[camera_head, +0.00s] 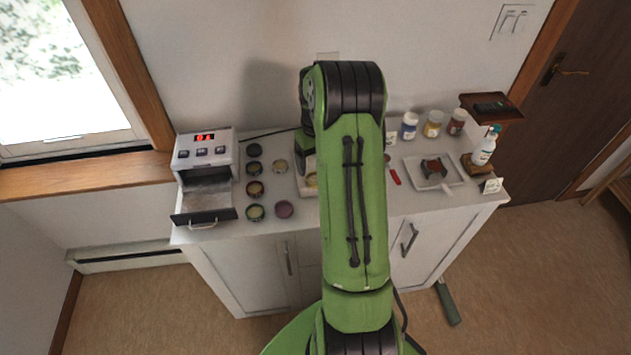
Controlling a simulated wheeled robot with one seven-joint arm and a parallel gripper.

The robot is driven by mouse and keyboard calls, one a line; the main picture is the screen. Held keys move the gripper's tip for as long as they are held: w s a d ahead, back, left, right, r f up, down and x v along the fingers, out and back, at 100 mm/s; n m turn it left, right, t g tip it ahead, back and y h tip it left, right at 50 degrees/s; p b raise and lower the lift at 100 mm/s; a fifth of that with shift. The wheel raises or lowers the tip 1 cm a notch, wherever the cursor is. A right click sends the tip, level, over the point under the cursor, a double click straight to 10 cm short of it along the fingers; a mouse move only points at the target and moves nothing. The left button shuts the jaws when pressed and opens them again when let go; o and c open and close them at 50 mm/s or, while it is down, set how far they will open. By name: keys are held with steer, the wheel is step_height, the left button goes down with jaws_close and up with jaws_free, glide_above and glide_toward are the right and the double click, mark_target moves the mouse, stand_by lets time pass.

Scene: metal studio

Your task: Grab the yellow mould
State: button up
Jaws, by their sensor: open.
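Several small round moulds stand on the white counter, left of my green arm. A pale yellowish mould (280,166) stands apart, to the right of a column of darker ones. A dark-rimmed mould with a yellowish inside (254,212) is at the front of that column. Another yellowish round piece (311,180) shows close to my arm's left edge, partly hidden by it. I cannot tell for sure which of these is the yellow mould. My arm reaches over the counter and covers its middle.
A metal oven (207,162) with its drawer open stands at the counter's left end. A purple mould (284,209) is near the front edge. On the right are jars (433,124), a white tray (451,181) holding a dark reddish piece, and a bottle (485,147).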

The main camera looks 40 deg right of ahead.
mark_target(314, 179)
steer(key=f, duration=0.5)
steer(key=shift+w+a+f+b, duration=0.15)
steer(key=shift+a+b, duration=0.05)
steer(key=shift+b, duration=0.1)
steer(key=c, duration=1.2)
